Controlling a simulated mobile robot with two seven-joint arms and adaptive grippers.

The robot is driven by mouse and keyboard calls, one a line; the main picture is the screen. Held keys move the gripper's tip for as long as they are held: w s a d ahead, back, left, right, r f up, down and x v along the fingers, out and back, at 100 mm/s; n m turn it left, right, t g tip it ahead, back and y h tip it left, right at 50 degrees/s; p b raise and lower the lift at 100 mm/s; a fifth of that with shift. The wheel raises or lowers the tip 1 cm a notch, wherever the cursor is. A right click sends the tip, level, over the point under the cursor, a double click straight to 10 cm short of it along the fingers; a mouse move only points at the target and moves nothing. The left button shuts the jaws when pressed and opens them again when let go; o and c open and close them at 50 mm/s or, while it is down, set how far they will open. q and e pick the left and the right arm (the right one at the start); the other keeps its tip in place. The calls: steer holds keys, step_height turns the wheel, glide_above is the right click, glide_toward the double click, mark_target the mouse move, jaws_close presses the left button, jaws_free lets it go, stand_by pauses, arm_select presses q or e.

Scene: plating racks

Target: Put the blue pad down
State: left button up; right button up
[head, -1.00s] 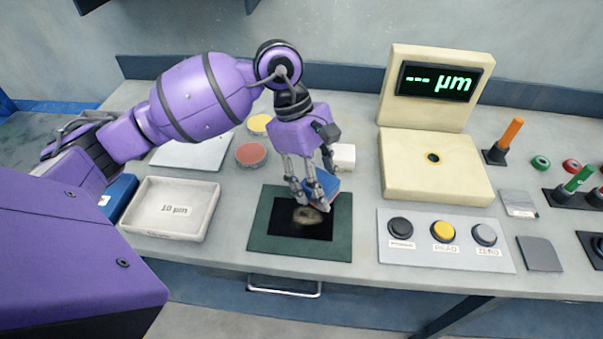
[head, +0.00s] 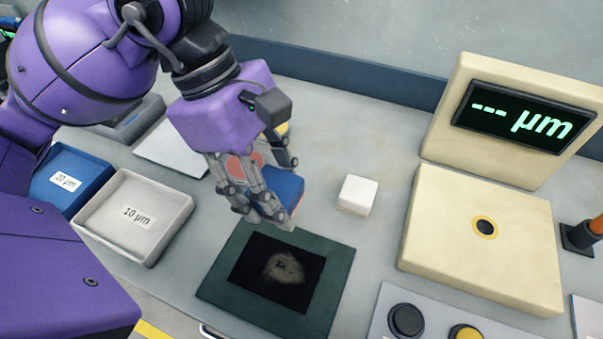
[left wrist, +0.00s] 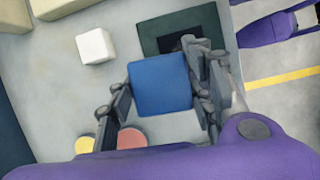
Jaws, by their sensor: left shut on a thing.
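The blue pad (head: 284,187) is held between the fingers of my left gripper (head: 268,200), above the table just behind the dark green mat. A thin reddish edge shows under the pad in the head view. In the left wrist view the pad's blue square face (left wrist: 160,85) sits between the fingers of the left gripper (left wrist: 158,92). Fingers hide part of the pad in the head view. My right gripper is not in view.
The dark green mat (head: 335,270) bears a black plate with a greyish smudge. A white block (head: 356,195) stands to its right, near the cream gauge (head: 475,230). A white tray (head: 172,225) and a blue tray (head: 75,170) stand left. Red and yellow discs lie behind the gripper.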

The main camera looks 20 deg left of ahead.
arm_select(q)
steer(key=shift+n, duration=0.3)
steer(key=w+f, duration=0.3)
steer(key=w, duration=0.1)
steer(key=w+f, duration=0.3)
steer(key=w, duration=0.1)
steer(key=w+f, duration=0.3)
steer(key=w, duration=0.1)
steer(key=shift+w+a+p, duration=0.35)
steer(key=shift+w, duration=0.05)
steer(key=shift+w+f, duration=0.15)
steer(key=shift+f, duration=0.15)
steer(key=f, duration=0.3)
steer(key=shift+w+f, duration=0.25)
